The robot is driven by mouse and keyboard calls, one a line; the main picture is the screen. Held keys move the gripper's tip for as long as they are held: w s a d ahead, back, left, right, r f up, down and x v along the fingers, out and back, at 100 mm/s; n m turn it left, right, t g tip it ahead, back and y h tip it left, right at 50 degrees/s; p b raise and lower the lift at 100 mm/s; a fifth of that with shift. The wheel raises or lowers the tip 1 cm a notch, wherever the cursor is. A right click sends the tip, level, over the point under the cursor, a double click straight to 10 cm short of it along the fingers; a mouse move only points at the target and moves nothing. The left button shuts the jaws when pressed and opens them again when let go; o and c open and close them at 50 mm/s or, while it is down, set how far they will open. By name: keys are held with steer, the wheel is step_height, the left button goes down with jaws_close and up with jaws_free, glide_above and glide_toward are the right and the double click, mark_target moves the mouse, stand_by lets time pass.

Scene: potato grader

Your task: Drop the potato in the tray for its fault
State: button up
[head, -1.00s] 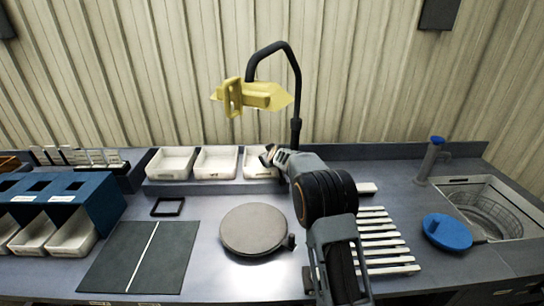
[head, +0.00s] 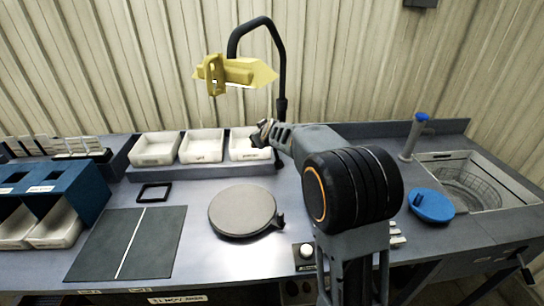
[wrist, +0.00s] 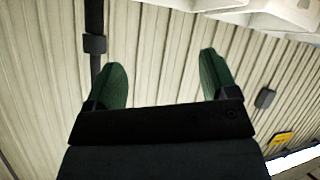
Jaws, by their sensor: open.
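Three white trays stand in a row on a raised ledge at the back: a left tray (head: 155,159), a middle tray (head: 201,157) and a right tray (head: 249,154), each with a small label too small to read. My gripper (head: 261,132) is at the back right corner of the right tray in the head view, partly covering it. In the wrist view my gripper (wrist: 159,80) has its two green fingers wide apart with nothing between them. I see no potato in either view; the inside of the right tray is partly hidden.
A yellow lamp (head: 238,72) on a black curved post (head: 281,80) stands behind the trays. A round grey turntable (head: 242,210), a dark mat (head: 105,245) and a blue rack (head: 75,185) are on the bench. A sink (head: 465,180) and blue disc (head: 431,205) are at right.

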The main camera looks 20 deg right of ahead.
steer(key=s+a+f+m+g, duration=0.1)
steer(key=s+g, duration=0.1)
steer(key=s, duration=1)
steer(key=s+f+m+g, duration=0.1)
steer(key=s+f+g, duration=0.1)
steer(key=s, duration=1)
steer(key=s+a+f+m+g, duration=0.1)
steer(key=s+g, duration=0.3)
steer(key=s, duration=0.8)
steer(key=shift+a+f+m, duration=0.3)
steer(key=shift+f+m, duration=0.2)
steer(key=shift+f, duration=0.25)
steer(key=shift+w, duration=0.1)
